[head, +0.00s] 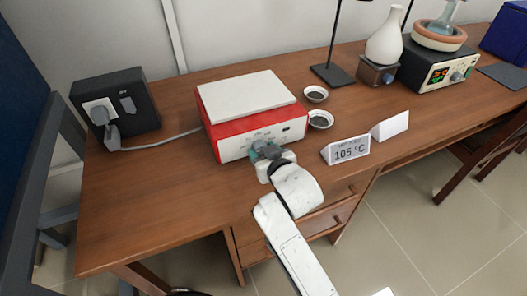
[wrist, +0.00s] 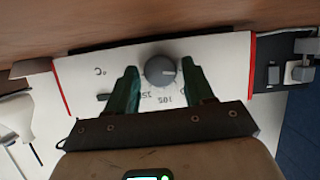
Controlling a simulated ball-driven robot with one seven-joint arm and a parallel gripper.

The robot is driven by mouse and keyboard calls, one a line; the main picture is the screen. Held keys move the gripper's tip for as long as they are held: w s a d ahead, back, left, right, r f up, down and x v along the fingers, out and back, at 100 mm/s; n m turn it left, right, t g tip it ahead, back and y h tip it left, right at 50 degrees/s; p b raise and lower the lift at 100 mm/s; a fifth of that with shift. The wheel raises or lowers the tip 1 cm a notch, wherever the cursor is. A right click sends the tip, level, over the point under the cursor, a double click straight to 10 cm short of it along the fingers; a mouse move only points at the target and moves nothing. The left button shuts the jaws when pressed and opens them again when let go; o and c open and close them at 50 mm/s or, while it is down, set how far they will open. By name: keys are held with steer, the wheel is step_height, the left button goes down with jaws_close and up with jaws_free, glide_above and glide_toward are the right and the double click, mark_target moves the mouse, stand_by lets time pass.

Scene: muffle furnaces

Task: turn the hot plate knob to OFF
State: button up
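The hot plate (head: 250,97) is a red box with a white top and a white front panel, standing on the desk. In the wrist view its round grey knob (wrist: 160,70) sits on the white panel, with °C and number marks around it, seen upside down. A pale pointer line on the knob faces right in that view. No OFF label can be read. My gripper (wrist: 160,72) has two green fingers, one on each side of the knob, with small gaps. In the head view my gripper (head: 266,151) is at the panel and hides the knob.
A card reading 105 °C (head: 346,150) and a blank card (head: 390,125) stand right of my gripper. Two small dishes (head: 318,107) sit beside the hot plate. A black socket box (head: 115,103) with a plugged cord is at left. A white flask (head: 385,40) stands further right.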

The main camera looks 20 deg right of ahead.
steer(key=shift+o, duration=0.9)
steer(key=p+v, duration=0.1)
steer(key=v, duration=0.9)
steer(key=shift+s+r, duration=0.15)
steer(key=shift+s, duration=0.25)
steer(key=s+d+f+g+p, duration=0.1)
steer(key=s+d+f+g, duration=0.1)
steer(key=s, duration=0.7)
steer(key=s+d+f+g+p, duration=0.2)
steer(key=s+g, duration=0.4)
steer(key=s, duration=0.3)
steer(key=s+d+f+g+p, duration=0.2)
steer(key=s+f, duration=0.4)
steer(key=s, duration=0.4)
steer(key=shift+d+m+g, duration=0.3)
steer(key=shift+d+g, duration=0.5)
steer(key=shift+g, duration=0.4)
steer(key=shift+f, duration=0.1)
